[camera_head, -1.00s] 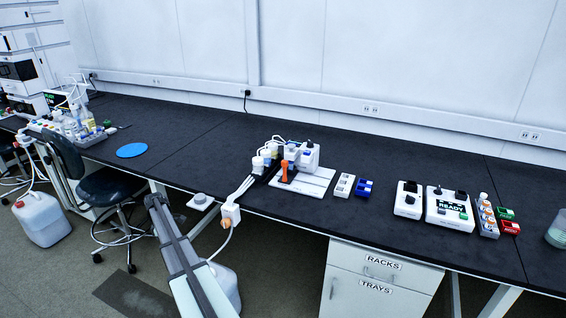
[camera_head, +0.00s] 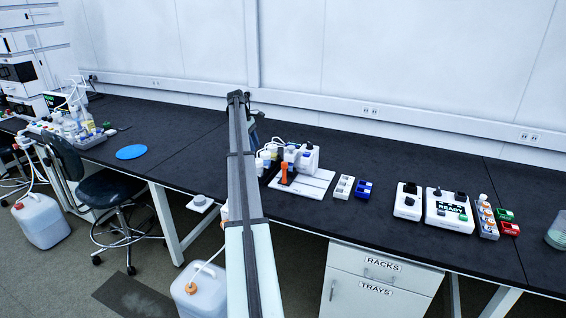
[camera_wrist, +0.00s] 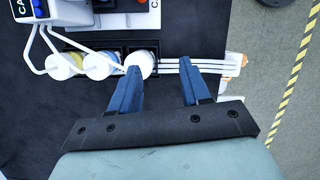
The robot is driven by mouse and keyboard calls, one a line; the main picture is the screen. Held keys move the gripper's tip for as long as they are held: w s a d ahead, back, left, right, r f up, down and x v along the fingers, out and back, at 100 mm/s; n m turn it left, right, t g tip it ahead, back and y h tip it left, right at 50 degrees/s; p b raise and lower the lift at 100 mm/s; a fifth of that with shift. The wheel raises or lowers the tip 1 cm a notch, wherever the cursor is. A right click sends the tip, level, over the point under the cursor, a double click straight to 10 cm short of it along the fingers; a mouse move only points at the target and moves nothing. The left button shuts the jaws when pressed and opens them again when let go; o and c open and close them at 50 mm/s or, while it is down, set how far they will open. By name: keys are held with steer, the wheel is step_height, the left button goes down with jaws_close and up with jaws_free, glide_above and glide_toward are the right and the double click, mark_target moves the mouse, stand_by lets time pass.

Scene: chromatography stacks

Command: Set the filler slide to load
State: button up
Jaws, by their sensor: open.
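A white filler-like unit (camera_head: 306,157) stands on the bench with an orange upright handle (camera_head: 284,172) at its front left, over a white base plate (camera_head: 316,184). I cannot tell which part is the slide or how it is set. In the wrist view, part of a white unit (camera_wrist: 40,12) with cut-off lettering shows at upper left. In the head view my arm mostly hides the gripper.
White tubes (camera_wrist: 190,66) run right from the bottles toward the bench edge. A blue disc (camera_head: 131,152) lies left on open bench.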

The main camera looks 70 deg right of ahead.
steer(key=m, duration=0.2)
glide_toward(284, 163)
steer(key=w+r, duration=0.3)
steer(key=r, duration=0.1)
steer(key=g, duration=0.1)
steer(key=x, duration=1.4)
steer(key=shift+d, duration=0.1)
steer(key=shift+c, duration=0.5)
jaws_close()
